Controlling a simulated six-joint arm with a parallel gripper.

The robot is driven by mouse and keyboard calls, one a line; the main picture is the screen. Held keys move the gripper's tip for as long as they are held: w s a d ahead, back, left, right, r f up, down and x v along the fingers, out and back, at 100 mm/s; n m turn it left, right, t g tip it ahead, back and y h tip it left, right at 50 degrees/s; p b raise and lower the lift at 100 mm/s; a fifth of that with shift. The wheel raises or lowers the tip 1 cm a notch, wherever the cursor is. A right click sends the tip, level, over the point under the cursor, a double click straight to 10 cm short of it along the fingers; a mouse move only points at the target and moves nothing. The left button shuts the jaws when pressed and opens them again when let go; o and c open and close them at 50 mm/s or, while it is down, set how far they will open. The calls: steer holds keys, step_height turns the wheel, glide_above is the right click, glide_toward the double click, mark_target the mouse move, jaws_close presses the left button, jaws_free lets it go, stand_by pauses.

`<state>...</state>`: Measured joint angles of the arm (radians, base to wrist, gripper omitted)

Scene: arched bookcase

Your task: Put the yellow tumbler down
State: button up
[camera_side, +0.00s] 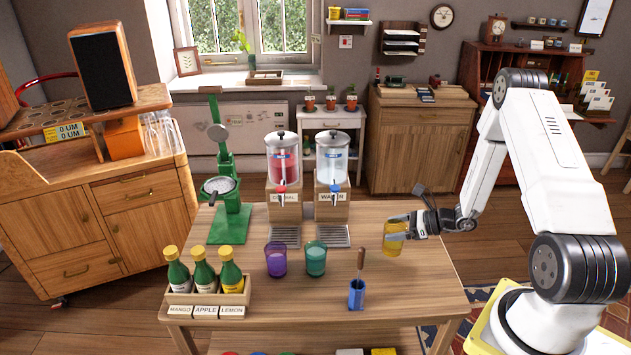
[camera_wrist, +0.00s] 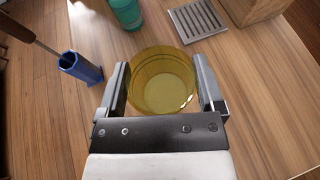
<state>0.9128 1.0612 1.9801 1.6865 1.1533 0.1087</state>
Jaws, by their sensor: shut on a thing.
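The yellow tumbler (camera_side: 394,240) is upright over the right part of the wooden table (camera_side: 420,286). My gripper (camera_side: 402,226) comes in from the right and is shut on the tumbler's sides. In the wrist view the tumbler (camera_wrist: 163,82) sits between the two fingers (camera_wrist: 165,90), and I look down into it; it looks empty. I cannot tell whether its base touches the table or hangs just above it.
A blue holder (camera_side: 356,294) with a wooden-handled tool stands front left of the tumbler. Green (camera_side: 316,259) and purple (camera_side: 275,259) tumblers stand further left. Two drink dispensers (camera_side: 332,170) with drip trays (camera_side: 347,236) stand behind. Bare tabletop lies around the yellow tumbler.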

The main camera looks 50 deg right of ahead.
mark_target(395, 224)
steer(key=shift+m+t+h, duration=0.4)
steer(key=shift+m+h, duration=0.3)
steer(key=w+d+f, duration=0.1)
steer(key=d+f, duration=0.1)
steer(key=d, duration=0.1)
steer(key=w+d+f, duration=0.1)
steer(key=shift+w+d+f, duration=0.1)
steer(key=shift+w+d, duration=0.2)
steer(key=shift+d, duration=0.1)
steer(key=w+a, duration=0.2)
steer(key=w, duration=0.3)
steer(key=w+a, duration=0.2)
steer(key=w, duration=0.4)
steer(key=w+a, duration=0.3)
steer(key=w, duration=0.2)
steer(key=shift+w+f, duration=0.3)
steer(key=shift+f, duration=0.45)
steer(key=shift+f, duration=0.15)
steer(key=o, duration=1.2)
steer(key=shift+c, duration=0.2)
